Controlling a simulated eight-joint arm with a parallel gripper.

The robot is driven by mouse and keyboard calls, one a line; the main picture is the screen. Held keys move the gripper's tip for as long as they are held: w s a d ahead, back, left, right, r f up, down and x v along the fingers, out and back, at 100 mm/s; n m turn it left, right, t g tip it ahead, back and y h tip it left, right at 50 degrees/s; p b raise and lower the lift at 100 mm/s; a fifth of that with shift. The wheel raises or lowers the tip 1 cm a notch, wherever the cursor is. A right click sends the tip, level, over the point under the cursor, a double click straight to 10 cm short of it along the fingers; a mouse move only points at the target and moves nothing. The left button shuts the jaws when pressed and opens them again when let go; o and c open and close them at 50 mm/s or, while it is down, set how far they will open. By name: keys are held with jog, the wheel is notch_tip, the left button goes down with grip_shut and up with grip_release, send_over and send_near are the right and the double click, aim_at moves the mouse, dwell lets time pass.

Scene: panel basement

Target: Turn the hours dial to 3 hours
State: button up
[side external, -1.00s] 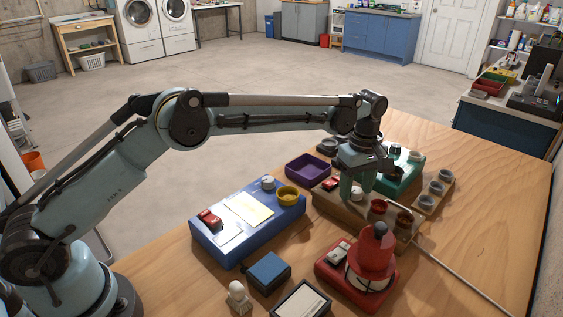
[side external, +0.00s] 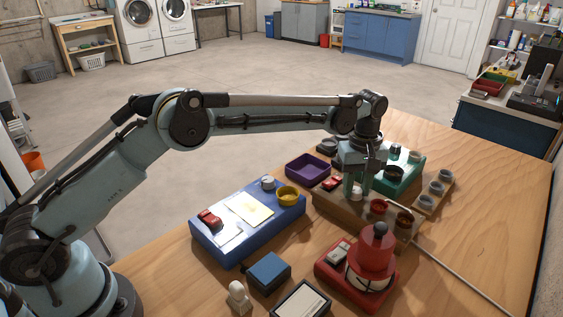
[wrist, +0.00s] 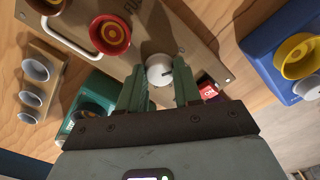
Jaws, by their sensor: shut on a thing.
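A white round dial (wrist: 159,70) with a short dark mark on its right side sits on a tan panel (wrist: 200,38). My gripper (wrist: 158,74) is shut on this dial, one green finger on each side. In the side view my gripper (side external: 354,188) points down at the tan panel (side external: 330,205), and its fingers partly hide the white dial. I cannot read an hours scale or a dial label. A red and black ON switch (wrist: 208,88) is beside the right finger.
A red knob (wrist: 110,35) and a white bar handle (wrist: 68,34) are near the dial. A red unit (side external: 375,250) stands in front, a blue box (side external: 225,240) to the left, and a purple tray (side external: 308,168) behind.

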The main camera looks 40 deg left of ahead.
jog(key=m, duration=0.4)
jog(key=shift+m, duration=0.3)
jog(key=m, duration=0.4)
jog(key=shift+m, duration=0.3)
jog(key=m, duration=0.4)
jog(key=shift+m, duration=2.1)
jog(key=o, duration=1)
jog(key=shift+o, duration=0.2)
